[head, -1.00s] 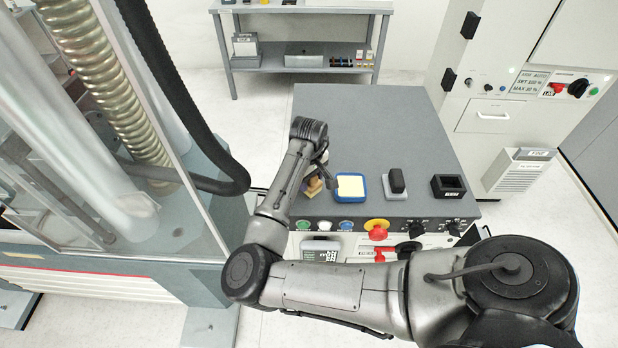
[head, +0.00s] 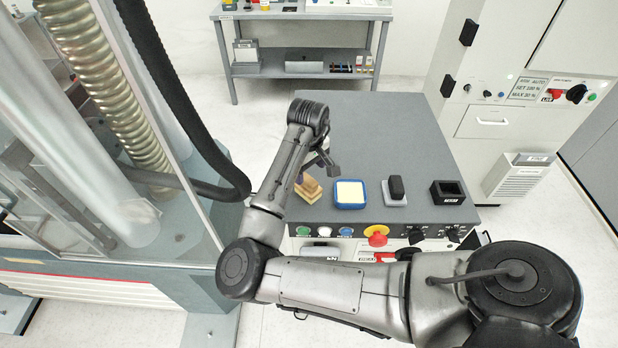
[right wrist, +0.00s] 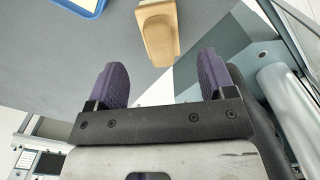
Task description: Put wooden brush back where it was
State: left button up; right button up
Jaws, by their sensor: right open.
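The wooden brush (head: 309,190) is a light tan block on the grey console top, near its left front edge, partly hidden by my right arm. In the right wrist view the brush (right wrist: 159,33) lies ahead of the fingers, between their lines and apart from them. My right gripper (right wrist: 163,78) is open and empty, its two purple-padded fingers spread. In the head view the right gripper (head: 316,171) is just behind and above the brush, partly hidden by its own wrist. My left gripper is not in view.
To the brush's right stand a blue tray with a yellow pad (head: 350,205), a black-topped grey block (head: 394,202) and a black box (head: 448,199). Buttons and a red-yellow knob (head: 376,235) line the console's front. A clear-walled machine (head: 180,215) stands left. The console's back half is clear.

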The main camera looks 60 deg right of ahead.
aim_at(309, 180)
jog(key=shift+r, duration=2.55)
